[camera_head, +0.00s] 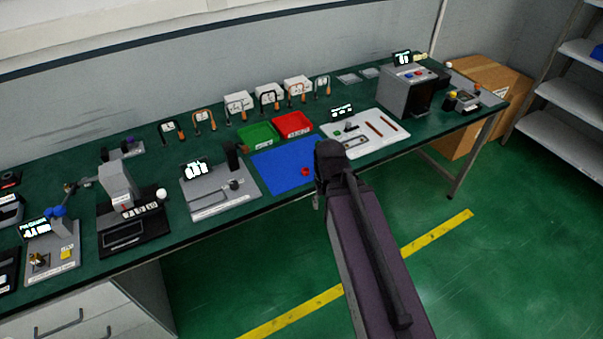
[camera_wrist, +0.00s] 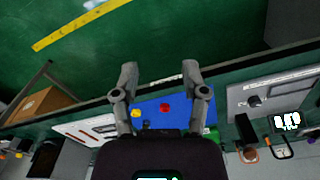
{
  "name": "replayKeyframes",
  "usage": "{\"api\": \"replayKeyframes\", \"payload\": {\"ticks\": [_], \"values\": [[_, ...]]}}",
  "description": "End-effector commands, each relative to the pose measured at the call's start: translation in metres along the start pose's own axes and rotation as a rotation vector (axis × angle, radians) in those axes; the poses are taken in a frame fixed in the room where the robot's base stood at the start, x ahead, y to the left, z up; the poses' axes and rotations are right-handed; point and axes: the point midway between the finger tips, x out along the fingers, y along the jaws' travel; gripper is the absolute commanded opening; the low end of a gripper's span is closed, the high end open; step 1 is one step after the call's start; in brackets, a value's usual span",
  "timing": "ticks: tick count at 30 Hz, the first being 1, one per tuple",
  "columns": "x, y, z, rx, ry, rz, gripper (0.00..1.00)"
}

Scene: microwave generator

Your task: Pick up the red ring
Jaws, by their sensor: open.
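The small red ring (camera_head: 305,171) lies on the blue mat (camera_head: 275,180) near its right side. In the wrist view the red ring (camera_wrist: 165,107) shows between the open fingers, with the blue mat (camera_wrist: 182,112) around it. My gripper (camera_wrist: 160,75) is open and empty, its two fingers spread wide apart. In the head view my dark arm reaches toward the table's front edge just right of the mat, and its end hides the mat's right corner. The gripper is apart from the ring.
A small yellow thing (camera_wrist: 136,113) is on the mat, hidden in the head view. Green (camera_head: 258,136) and red (camera_head: 293,125) trays stand behind the mat. A grey device (camera_head: 220,190) is left, a white board (camera_head: 375,130) right. Green floor lies in front.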

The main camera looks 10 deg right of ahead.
Motion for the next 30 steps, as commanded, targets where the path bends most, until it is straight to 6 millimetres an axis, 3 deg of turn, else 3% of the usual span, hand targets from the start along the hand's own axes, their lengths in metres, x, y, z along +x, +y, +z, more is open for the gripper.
{"api": "replayKeyframes", "payload": {"ticks": [5,8,14,20,30], "values": [[0.000,0.000,0.000,0.000,0.000,0.000,0.60],[0.000,0.000,-0.002,0.000,0.000,0.000,0.87],[0.002,0.000,-0.022,-0.006,0.000,0.000,0.87],[0.005,0.001,-0.073,-0.021,0.000,0.000,0.87],[0.014,0.009,-0.200,-0.067,0.000,-0.001,0.87]]}}
